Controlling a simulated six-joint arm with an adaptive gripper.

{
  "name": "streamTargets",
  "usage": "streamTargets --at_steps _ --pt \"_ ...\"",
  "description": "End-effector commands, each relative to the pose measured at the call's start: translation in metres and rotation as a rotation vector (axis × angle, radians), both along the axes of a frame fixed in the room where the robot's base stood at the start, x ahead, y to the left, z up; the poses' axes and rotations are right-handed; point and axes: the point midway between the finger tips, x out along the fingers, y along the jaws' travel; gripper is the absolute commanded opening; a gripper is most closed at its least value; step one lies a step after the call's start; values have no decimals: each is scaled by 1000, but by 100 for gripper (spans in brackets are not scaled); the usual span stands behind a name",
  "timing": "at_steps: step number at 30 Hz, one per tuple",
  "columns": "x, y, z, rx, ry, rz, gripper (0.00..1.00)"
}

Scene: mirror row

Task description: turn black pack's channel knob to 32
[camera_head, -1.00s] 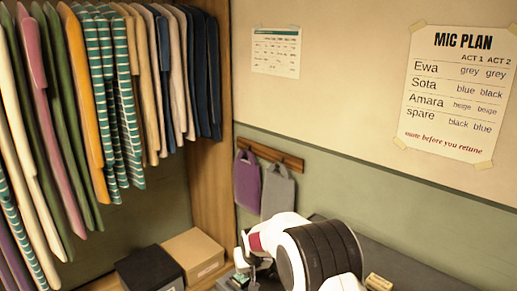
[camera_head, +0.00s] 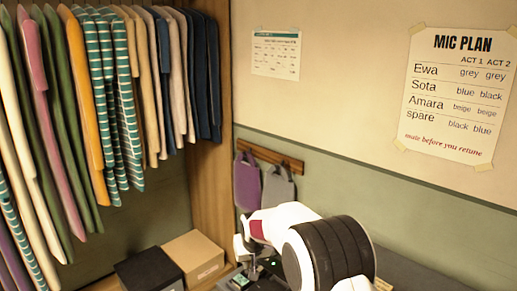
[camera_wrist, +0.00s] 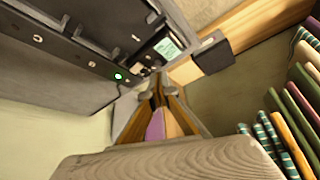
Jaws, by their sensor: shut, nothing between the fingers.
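My gripper (camera_wrist: 152,92) is shut and empty in the wrist view, its fingertips close to a dark surface with small fittings. A small dark device with a pale green-white panel (camera_wrist: 166,48) lies just past the fingertips. I cannot tell whether it is the black pack. A green light (camera_wrist: 118,77) glows to the left of the fingertips, and it also shows in the head view (camera_head: 259,268). In the head view my gripper (camera_head: 247,271) points down at the bench, partly hidden by my white arm. No channel knob or number can be read.
A black box (camera_head: 148,270) and a tan box (camera_head: 193,257) stand left of my gripper. Clothes (camera_head: 105,90) hang at the left. Purple (camera_head: 247,182) and grey (camera_head: 277,188) bags hang behind the arm. A "MIC PLAN" sheet (camera_head: 457,95) is on the wall.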

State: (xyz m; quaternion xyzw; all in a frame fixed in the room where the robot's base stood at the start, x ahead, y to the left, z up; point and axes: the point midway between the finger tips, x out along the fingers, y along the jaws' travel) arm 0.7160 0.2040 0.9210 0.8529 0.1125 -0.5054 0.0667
Motion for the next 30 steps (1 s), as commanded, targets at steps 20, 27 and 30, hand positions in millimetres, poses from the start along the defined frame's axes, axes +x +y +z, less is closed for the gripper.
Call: streamTargets --at_steps 20,27,30 --pt "5 -12 15 1 -1 -3 0" --pt "7 -17 18 0 1 0 0" --pt "7 -17 18 0 1 0 0"
